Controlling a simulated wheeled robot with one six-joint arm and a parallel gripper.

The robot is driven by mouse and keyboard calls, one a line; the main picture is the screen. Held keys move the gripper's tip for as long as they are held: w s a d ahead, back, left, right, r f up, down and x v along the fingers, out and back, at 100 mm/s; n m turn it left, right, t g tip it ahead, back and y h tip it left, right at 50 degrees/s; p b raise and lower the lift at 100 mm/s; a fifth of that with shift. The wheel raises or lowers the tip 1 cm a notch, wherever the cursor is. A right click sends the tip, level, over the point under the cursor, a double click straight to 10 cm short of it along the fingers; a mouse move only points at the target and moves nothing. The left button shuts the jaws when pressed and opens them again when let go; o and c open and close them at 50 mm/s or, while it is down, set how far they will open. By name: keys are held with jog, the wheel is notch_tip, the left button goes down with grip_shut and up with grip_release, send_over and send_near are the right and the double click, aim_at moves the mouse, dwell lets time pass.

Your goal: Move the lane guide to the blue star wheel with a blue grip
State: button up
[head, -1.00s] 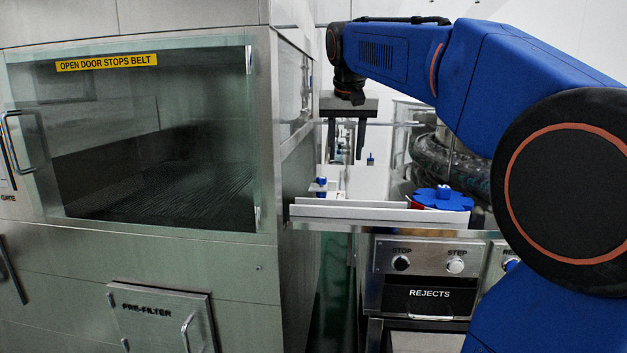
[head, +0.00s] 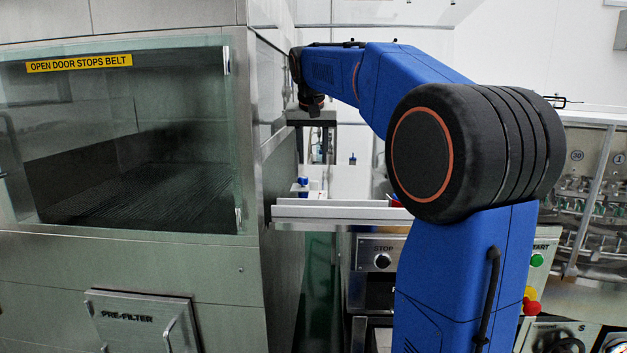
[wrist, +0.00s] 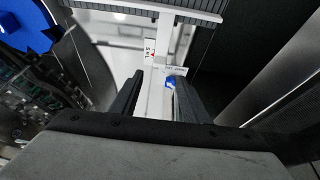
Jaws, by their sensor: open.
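A blue grip (head: 303,184) stands on a white piece, seemingly the lane guide, near the end of the white deck beside the steel cabinet. In the wrist view the blue grip (wrist: 170,82) shows between my fingers, closer to the right one. My gripper (head: 314,160) is open and empty above and slightly right of the grip, fingers pointing down; it also shows in the wrist view (wrist: 158,76). The blue star wheel (wrist: 28,25) is at the top left of the wrist view. In the head view my arm hides nearly all of it.
A steel cabinet (head: 270,130) with a glass door stands close to the left of my gripper. A pale rail (head: 335,213) runs along the deck's front edge. A small scale with a red mark (wrist: 151,50) lies by the grip. A control panel (head: 380,262) sits below.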

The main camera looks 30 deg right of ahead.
aim_at(314, 191)
jog(key=x, duration=0.9)
jog(key=shift+f, duration=0.35)
grip_shut()
